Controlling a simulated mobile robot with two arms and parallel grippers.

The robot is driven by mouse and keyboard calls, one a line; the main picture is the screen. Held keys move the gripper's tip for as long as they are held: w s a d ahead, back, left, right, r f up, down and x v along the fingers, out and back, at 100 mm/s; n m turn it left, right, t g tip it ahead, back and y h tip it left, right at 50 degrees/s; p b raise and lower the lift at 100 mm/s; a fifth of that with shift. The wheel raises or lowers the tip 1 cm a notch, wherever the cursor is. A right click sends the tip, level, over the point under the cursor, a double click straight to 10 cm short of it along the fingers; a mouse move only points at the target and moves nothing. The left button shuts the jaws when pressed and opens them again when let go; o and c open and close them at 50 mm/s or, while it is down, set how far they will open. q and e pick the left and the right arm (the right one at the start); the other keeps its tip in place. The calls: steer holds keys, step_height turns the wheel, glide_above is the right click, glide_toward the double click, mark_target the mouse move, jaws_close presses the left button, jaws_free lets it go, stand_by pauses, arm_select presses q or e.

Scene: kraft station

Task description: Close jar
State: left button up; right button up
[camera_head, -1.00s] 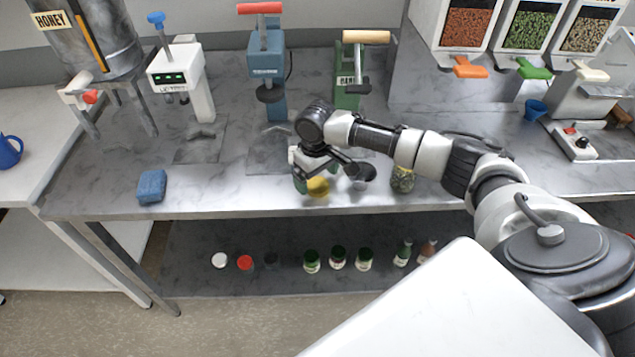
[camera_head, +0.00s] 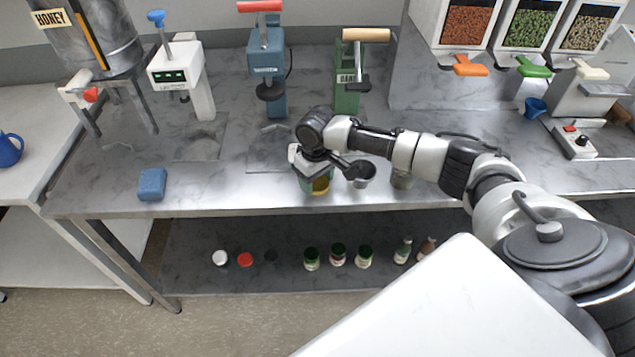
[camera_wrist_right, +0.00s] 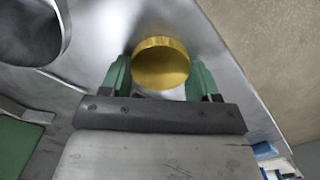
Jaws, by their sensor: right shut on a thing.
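A gold round lid (camera_wrist_right: 160,63) sits between the green fingers of my right gripper (camera_wrist_right: 160,82) in the wrist view. In the head view it shows as a yellow patch (camera_head: 320,185) under my right gripper (camera_head: 315,181), near the counter's front edge. The gripper is shut on it. Whether a jar is under the lid cannot be told, as the fingers and wrist cover that spot. My left gripper is not in view.
A metal cup (camera_head: 362,174) stands just right of the gripper, close to it. A blue sponge (camera_head: 152,184) lies at the left of the counter (camera_head: 230,195). Presses (camera_head: 266,75) stand behind. The lower shelf (camera_head: 190,280) holds lids and bottles.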

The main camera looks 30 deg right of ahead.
steer(key=shift+r, duration=0.45)
step_height(320, 180, up, 3)
steer(key=shift+w+f+b, duration=0.1)
steer(key=shift+f+b, duration=0.05)
steer(key=shift+b, duration=0.35)
arm_select(q)
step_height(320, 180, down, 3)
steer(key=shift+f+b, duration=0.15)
steer(key=shift+b, duration=1)
arm_select(e)
steer(key=s+d+r, duration=0.1)
steer(key=d+r, duration=0.1)
steer(key=d, duration=0.1)
steer(key=s+d+r, duration=0.1)
steer(key=d+r, duration=0.2)
steer(key=d, duration=0.1)
steer(key=s+d+r, duration=0.2)
steer(key=d, duration=0.2)
steer(key=shift+s+r, duration=0.1)
steer(key=shift+r, duration=0.1)
